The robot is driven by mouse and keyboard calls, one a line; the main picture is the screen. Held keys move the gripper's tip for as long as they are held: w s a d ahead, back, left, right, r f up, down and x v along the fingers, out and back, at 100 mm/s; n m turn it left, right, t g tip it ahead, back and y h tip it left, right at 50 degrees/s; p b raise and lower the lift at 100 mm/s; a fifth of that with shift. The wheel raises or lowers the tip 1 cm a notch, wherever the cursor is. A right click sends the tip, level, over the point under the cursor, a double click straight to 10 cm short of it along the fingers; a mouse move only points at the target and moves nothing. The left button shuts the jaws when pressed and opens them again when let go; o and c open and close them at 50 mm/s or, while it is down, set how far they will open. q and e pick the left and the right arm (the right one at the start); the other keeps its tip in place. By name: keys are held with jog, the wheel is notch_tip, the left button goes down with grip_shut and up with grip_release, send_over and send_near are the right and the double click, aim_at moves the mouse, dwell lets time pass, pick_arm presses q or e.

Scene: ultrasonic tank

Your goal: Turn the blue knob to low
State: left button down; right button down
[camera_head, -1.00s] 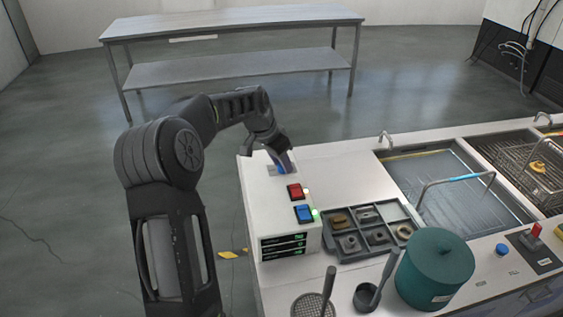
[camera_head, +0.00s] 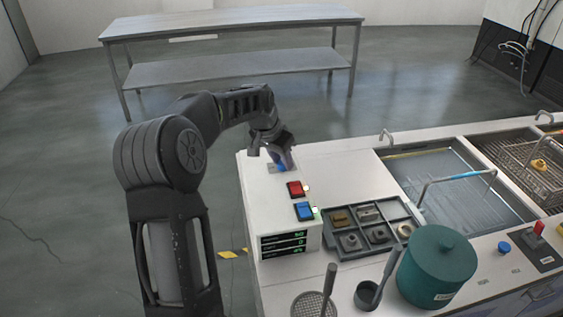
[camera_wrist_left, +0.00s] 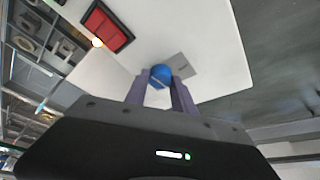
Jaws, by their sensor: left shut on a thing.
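The blue knob (camera_wrist_left: 161,75) stands on the white control box (camera_head: 258,218), over a small grey plate (camera_wrist_left: 181,66). My left gripper (camera_head: 281,165) is at the knob from above, and its fingers (camera_wrist_left: 160,82) are shut on the knob's two sides in the left wrist view. The knob's pointer and any setting marks are too small to read. My right gripper is not in view.
A red switch (camera_head: 296,189) and a blue switch (camera_head: 304,211) sit on the box in front of the knob. A parts tray (camera_head: 334,249), a teal canister (camera_head: 436,268) and water tanks (camera_head: 455,190) are to the right.

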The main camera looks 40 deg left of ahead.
pick_arm(q)
jog(key=n+y+b, duration=0.1)
jog(key=n, duration=0.1)
jog(key=n+y+b, duration=0.1)
jog(key=n, duration=0.2)
jog(key=shift+w+d+f+b, duration=0.1)
jog(key=shift+d+b, duration=0.1)
jog(key=shift+b, duration=0.1)
jog(key=n, duration=0.2)
jog(key=n+g+y+b, duration=0.1)
jog(key=n, duration=0.2)
jog(key=shift+g+y, duration=0.3)
jog(key=c, duration=1.1)
grip_release()
jog(key=shift+o, duration=0.2)
jog(key=b+v, duration=0.1)
jog(key=v, duration=0.7)
